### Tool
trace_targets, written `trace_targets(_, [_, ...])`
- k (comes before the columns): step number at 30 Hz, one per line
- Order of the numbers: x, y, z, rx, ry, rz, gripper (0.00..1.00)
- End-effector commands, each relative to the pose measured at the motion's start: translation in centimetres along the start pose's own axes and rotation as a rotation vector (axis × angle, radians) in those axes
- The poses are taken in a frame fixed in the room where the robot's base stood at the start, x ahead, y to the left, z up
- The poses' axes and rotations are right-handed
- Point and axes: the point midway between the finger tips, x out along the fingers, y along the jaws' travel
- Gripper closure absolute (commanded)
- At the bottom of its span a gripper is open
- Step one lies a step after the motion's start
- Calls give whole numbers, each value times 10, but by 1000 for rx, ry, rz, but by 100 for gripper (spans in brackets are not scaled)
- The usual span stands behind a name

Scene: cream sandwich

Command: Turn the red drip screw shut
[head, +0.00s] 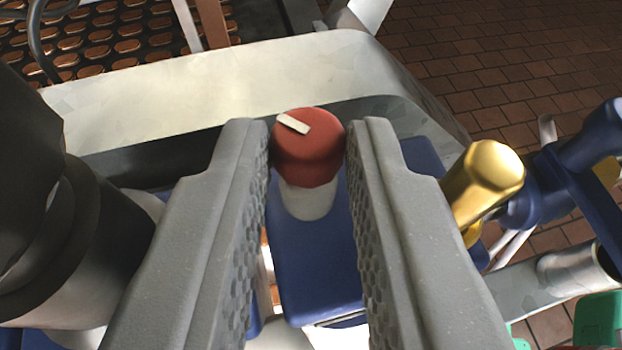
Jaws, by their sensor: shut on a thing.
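The red drip screw (308,158) is a round red knob with a white mark on its top, in the upper middle of the head view. The white mark slants from upper left to lower right. The knob sits on a pale stem (306,200) above a blue block (312,255). My gripper (308,150) is shut on the knob, with one grey finger on each side near the fingertips. The sides of the knob at the fingers are partly hidden.
A pale metal trough wall (210,85) runs behind the knob. A gold rounded part (485,180) and blue pipework (570,160) stand close to the right. A tray of brown oval pieces (120,40) lies at the upper left. Brick-like floor (480,50) shows at the upper right.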

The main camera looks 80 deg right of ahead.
Motion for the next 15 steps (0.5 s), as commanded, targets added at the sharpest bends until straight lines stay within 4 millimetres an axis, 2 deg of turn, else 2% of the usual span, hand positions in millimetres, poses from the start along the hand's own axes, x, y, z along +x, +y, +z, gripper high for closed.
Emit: trace_targets(15, [-1, -1, -1, 26, -1, 49, 100])
